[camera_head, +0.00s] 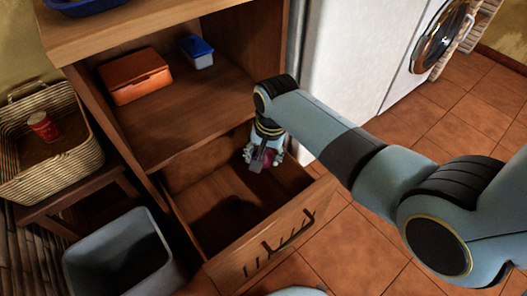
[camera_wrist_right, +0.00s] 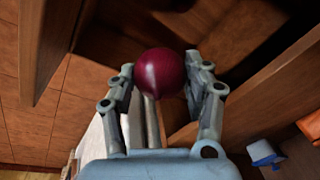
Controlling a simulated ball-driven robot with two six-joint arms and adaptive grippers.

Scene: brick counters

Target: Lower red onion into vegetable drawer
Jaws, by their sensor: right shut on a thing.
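The red onion (camera_wrist_right: 159,72) is round and dark purple-red. My right gripper (camera_head: 263,158) is shut on it, with one finger on each side in the right wrist view (camera_wrist_right: 160,80). In the head view only a small part of the onion (camera_head: 269,156) shows between the fingers. The vegetable drawer (camera_head: 262,243) is pulled open at the bottom of the wooden cabinet. The gripper and onion are over the back right part of the drawer's opening. The drawer floor looks empty, with a dark shadow on it. My left gripper is not in view.
An orange box (camera_head: 134,76) and a small blue-lidded container (camera_head: 197,51) stand on the shelf above the drawer. A wicker basket (camera_head: 75,160) holding a red can (camera_head: 43,125) and a grey bin (camera_head: 120,258) are at left. A white appliance (camera_head: 350,50) stands right of the cabinet.

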